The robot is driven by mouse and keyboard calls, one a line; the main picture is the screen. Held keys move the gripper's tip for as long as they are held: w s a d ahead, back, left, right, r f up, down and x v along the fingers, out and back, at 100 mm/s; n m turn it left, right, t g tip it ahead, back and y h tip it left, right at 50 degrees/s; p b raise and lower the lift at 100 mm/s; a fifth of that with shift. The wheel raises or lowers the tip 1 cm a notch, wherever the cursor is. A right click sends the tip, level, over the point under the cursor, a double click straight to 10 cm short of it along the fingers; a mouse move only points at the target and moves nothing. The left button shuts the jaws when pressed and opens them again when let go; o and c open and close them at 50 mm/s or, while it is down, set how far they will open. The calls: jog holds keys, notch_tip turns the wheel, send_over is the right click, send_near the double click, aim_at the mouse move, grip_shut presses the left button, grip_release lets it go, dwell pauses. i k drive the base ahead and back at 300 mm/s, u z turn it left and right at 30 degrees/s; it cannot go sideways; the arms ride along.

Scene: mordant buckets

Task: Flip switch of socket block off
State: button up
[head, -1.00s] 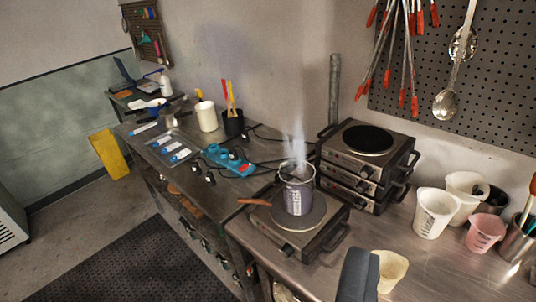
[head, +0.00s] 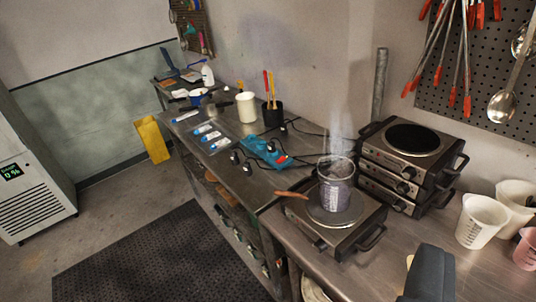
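The socket block (head: 262,151) is a teal-blue power strip lying on the metal bench, left of the steaming pot. Dark plugs and cables sit at it. A small red patch (head: 281,159), which looks like its switch, shows at its near right end; its position is too small to tell. A dark grey part of my gripper (head: 430,274) shows at the bottom right edge, well apart from the socket block. Its fingertips cannot be made out, nor whether it is open or shut.
Stacked hot plates (head: 402,170), white beakers (head: 482,220) and a cream container (head: 246,107) stand on the bench. A dark floor mat (head: 150,262) lies in front, with open floor around it.

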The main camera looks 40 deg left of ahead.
aim_at(280, 160)
jog(key=k, duration=1.3)
jog(key=u, duration=0.65)
jog(key=i, duration=0.95)
jog(key=u, duration=0.85)
jog(key=i, duration=1.4)
jog(key=z, duration=0.4)
jog(key=i, duration=1.25)
jog(key=z, duration=0.95)
jog(key=i, duration=0.3)
jog(key=z, duration=0.15)
jog(key=k, duration=0.55)
